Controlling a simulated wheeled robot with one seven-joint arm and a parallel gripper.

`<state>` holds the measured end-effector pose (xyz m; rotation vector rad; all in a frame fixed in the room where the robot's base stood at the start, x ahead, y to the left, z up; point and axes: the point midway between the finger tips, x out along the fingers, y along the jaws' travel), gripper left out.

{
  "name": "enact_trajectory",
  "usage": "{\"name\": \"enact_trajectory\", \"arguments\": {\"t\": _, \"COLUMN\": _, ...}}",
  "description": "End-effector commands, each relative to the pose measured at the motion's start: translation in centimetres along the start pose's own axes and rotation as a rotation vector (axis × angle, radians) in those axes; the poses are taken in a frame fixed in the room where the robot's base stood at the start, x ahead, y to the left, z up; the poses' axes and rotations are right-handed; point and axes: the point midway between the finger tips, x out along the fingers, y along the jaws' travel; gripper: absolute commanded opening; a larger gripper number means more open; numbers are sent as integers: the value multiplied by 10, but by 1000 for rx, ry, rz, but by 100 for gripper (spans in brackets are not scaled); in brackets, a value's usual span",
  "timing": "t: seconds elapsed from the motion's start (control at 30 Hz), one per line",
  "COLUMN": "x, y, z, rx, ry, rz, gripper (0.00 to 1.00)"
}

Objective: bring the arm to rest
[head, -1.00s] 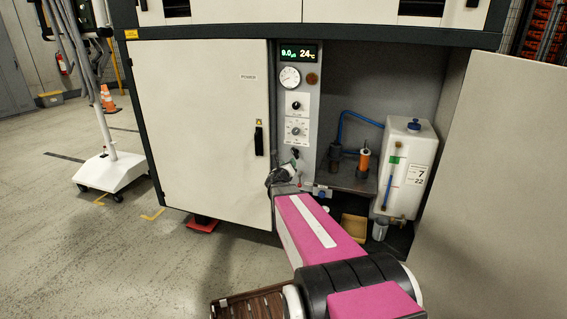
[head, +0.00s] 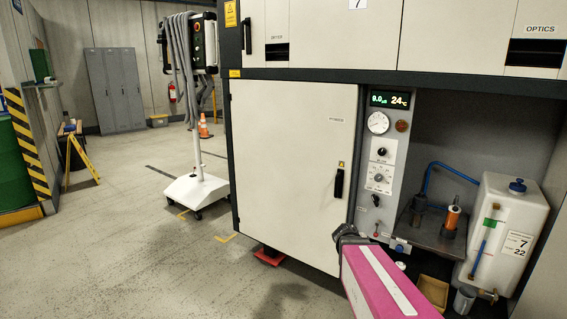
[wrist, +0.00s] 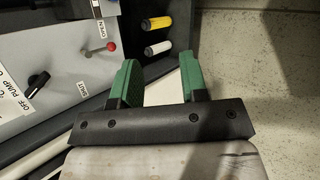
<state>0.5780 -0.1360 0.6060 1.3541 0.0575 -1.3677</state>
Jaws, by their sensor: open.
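My gripper (wrist: 160,82) shows in the wrist view with its two green fingers apart and nothing between them. It is in front of the cabinet, near a grey control panel (wrist: 60,50) with a red-tipped lever (wrist: 112,46) and a black knob (wrist: 38,80) beside "OFF" and "PUMP" lettering. In the head view my magenta arm (head: 385,285) reaches in from the lower right. Its dark wrist end is by the lower right corner of the closed white door (head: 285,170); the fingers cannot be made out there.
The open bay at right holds a white tank (head: 508,225), an orange cylinder (head: 452,217) on a grey shelf, and an open brown box (head: 433,290). A wheeled white stand (head: 196,187) is left of the cabinet. The floor (head: 110,250) at lower left is clear.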

Motion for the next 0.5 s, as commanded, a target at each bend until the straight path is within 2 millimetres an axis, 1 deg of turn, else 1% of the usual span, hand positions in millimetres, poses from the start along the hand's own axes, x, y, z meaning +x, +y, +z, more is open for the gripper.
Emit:
{"name": "enact_trajectory", "arguments": {"t": 0.03, "x": -8, "y": -18, "z": 0, "rx": 106, "ry": 21, "rz": -76, "gripper": 40}}
{"name": "enact_trajectory", "arguments": {"t": 0.1, "x": -17, "y": -41, "z": -5, "rx": 259, "ry": 43, "rz": -192, "gripper": 40}}
{"name": "enact_trajectory", "arguments": {"t": 0.2, "x": -35, "y": -73, "z": -13, "rx": 464, "ry": 58, "rz": -364, "gripper": 40}}
{"name": "enact_trajectory", "arguments": {"t": 0.3, "x": -55, "y": -100, "z": -22, "rx": 638, "ry": 56, "rz": -529, "gripper": 40}}
{"name": "enact_trajectory", "arguments": {"t": 0.4, "x": -74, "y": -120, "z": -30, "rx": 768, "ry": 41, "rz": -666, "gripper": 40}}
{"name": "enact_trajectory", "arguments": {"t": 0.5, "x": -87, "y": -131, "z": -35, "rx": 849, "ry": 25, "rz": -760, "gripper": 40}}
